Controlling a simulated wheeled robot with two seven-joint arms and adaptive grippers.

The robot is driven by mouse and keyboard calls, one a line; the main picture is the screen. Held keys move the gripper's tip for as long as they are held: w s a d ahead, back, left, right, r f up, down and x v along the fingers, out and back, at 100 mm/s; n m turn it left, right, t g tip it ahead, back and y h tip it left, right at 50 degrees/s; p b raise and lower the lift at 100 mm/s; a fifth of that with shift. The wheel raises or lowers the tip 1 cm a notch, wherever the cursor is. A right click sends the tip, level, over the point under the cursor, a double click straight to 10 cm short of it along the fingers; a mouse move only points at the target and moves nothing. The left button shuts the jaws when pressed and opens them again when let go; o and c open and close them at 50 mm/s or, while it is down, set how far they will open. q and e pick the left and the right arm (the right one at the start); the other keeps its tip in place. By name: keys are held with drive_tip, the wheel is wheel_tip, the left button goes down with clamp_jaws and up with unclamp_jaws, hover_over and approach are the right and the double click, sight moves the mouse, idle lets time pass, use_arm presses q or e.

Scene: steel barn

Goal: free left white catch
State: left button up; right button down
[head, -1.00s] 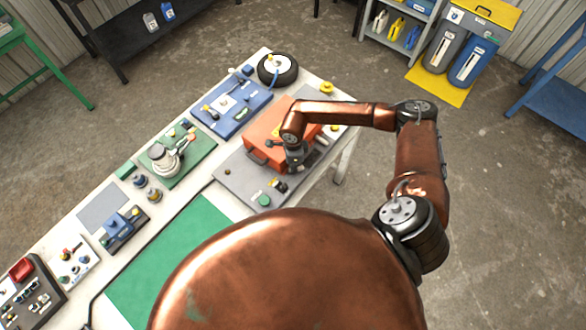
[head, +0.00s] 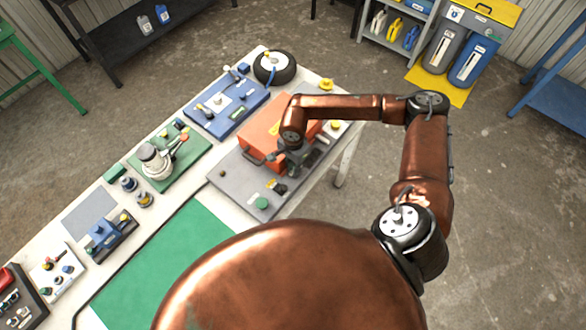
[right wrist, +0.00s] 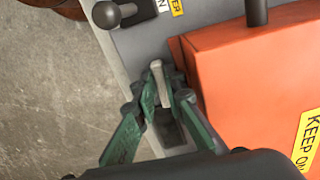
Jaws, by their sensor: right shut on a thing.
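An orange box (head: 258,142) with yellow labels sits on a grey plate (head: 228,182) on the workbench. It fills the right side of the right wrist view (right wrist: 245,80). My right gripper (head: 292,168) is down at the box's near side. In the right wrist view its green fingers (right wrist: 163,103) are closed on a slim whitish catch (right wrist: 157,80) beside the box wall. The catch's lower part is hidden between the fingers. In the head view the gripper hides the catch. My left gripper is in neither view.
A dark lever with a round knob (right wrist: 107,14) stands near the fingers. A green knob (head: 262,204) sits on the plate's near end. A blue board (head: 228,106), a wheel (head: 274,67) and a green board (head: 190,158) lie along the bench. Bare floor is at right.

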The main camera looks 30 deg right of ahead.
idle(0.5)
drive_tip(key=c, duration=2)
unclamp_jaws()
